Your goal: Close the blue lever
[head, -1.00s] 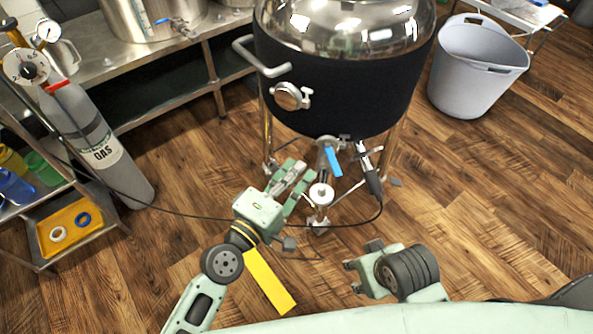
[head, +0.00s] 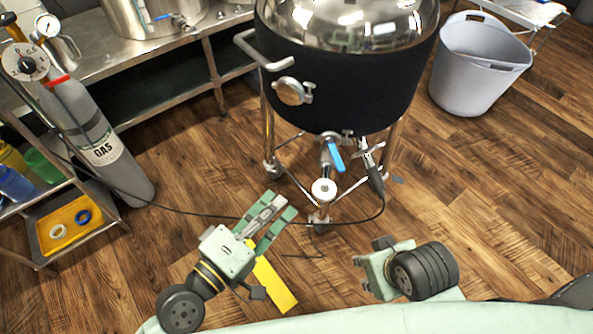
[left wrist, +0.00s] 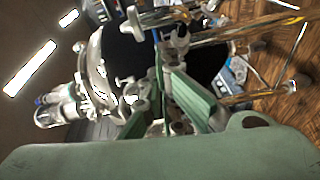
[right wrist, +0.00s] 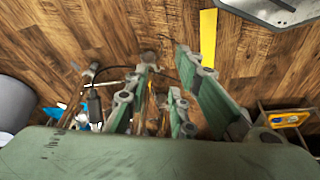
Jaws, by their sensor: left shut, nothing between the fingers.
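The blue lever (head: 334,155) is on the outlet valve under the black-jacketed steel kettle (head: 340,85), in the head view. It hangs down from the valve, tilted a little to the right. My left gripper (head: 278,208) is shut and empty, below and left of the lever, clearly apart from it, pointing up and right. Its fingers also show in the left wrist view (left wrist: 160,65). My right gripper (head: 357,263) is low, below the lever and apart from it. Its fingers look spread and empty in the right wrist view (right wrist: 165,58). I cannot make out the lever surely in the wrist views.
A white round fitting (head: 323,190) sits below the valve, with a black-handled probe (head: 375,178) and cable (head: 330,222) nearby. A gas cylinder (head: 100,140) and shelf cart stand left, a grey bin (head: 478,65) right. A yellow strip (head: 275,290) lies on open wooden floor.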

